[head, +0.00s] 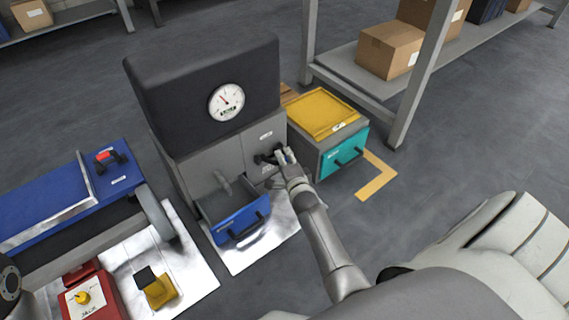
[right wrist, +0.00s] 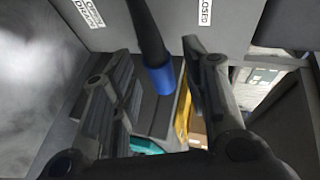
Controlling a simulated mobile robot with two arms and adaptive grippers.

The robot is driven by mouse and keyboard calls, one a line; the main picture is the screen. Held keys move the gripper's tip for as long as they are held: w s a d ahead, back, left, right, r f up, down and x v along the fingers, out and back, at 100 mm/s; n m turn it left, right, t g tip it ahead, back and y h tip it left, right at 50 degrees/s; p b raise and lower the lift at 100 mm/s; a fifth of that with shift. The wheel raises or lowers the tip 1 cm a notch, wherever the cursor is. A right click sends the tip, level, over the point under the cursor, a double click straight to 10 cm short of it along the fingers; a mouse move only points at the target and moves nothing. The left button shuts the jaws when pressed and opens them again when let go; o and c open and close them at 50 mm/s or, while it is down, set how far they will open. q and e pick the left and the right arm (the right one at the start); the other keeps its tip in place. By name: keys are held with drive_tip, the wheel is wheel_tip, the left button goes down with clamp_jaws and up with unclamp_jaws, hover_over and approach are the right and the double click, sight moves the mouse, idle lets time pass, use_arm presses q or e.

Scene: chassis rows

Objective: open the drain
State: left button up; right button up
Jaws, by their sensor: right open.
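The drain lever (head: 264,158) is a dark handle on the front of the grey machine cabinet (head: 215,150). In the right wrist view the lever (right wrist: 150,40) is a black bar with a blue tip, lying between my fingers. A label near it reads "CLOSED" (right wrist: 204,12), and another label (right wrist: 88,12) is partly readable. My right gripper (head: 282,156) is open at the lever; I cannot tell whether a finger touches it. My left gripper is not in view.
Below the lever is an open blue-fronted drawer (head: 240,222). To the right stands a teal-fronted box with a yellow lid (head: 320,112). A rack (head: 360,72) with cartons is behind it. A blue bench (head: 50,208) and red jack box (head: 92,295) are at left.

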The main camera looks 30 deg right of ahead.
drive_tip(key=shift+x, duration=0.75)
clamp_jaws()
